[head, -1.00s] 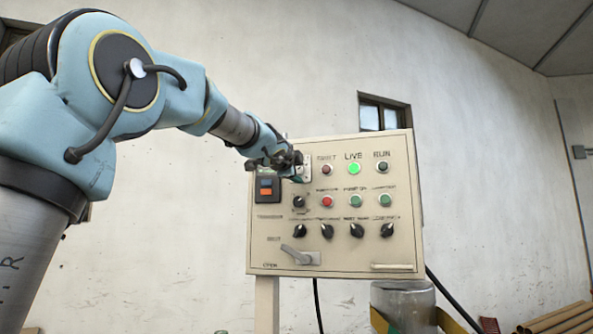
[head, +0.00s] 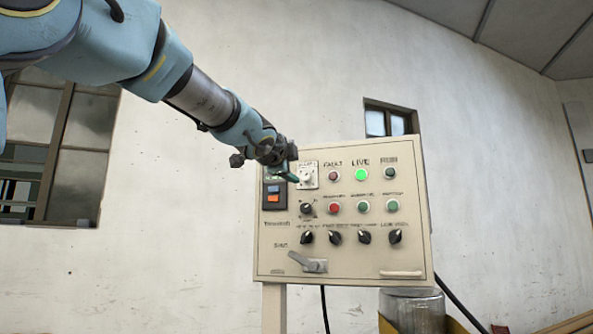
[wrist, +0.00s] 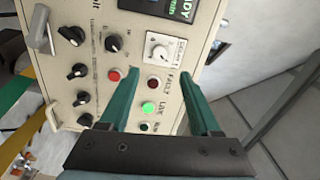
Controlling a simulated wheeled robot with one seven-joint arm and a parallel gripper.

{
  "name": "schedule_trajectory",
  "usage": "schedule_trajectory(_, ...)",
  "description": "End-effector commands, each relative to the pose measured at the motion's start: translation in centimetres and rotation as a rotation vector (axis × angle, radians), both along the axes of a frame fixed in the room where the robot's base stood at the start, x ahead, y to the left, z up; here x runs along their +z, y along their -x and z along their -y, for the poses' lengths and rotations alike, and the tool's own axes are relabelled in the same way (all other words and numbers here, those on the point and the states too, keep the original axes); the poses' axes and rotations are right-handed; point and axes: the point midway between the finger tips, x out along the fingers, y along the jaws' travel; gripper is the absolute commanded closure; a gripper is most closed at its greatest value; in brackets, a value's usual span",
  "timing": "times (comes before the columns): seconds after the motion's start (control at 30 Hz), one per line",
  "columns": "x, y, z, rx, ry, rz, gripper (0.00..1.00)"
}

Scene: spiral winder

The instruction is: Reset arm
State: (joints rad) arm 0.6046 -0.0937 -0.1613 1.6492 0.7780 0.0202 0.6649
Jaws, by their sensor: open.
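My gripper (head: 290,172) is in front of the upper left part of the beige control panel (head: 345,262). In the wrist view its two green fingers (wrist: 162,88) are spread apart with nothing between them; the panel face lies beyond. A dial on a white plate (head: 308,176) is just right of the fingertips in the head view, and the wrist view shows it just beyond the gap (wrist: 160,50). The green LIVE lamp (head: 361,174) is lit. I cannot tell whether the fingers touch the panel.
The panel carries several black knobs (head: 335,237), a red button (head: 334,208), green buttons and a grey lever (head: 308,262). A metal cylinder (head: 410,310) stands below right. Windows (head: 390,120) are in the wall behind. Space left of the panel is clear.

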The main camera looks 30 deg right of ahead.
Motion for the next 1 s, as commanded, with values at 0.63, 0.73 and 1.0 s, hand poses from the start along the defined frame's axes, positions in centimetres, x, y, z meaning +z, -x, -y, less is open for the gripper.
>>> schedule_trajectory(0.63,-0.2,0.2,-0.4,0.002,0.000,-0.004,0.36)
schedule_trajectory(0.73,-1.7,-0.6,-1.0,0.023,0.003,-0.048,0.36)
schedule_trajectory(1.0,-15.4,-6.3,-8.3,0.253,0.062,-0.437,0.36)
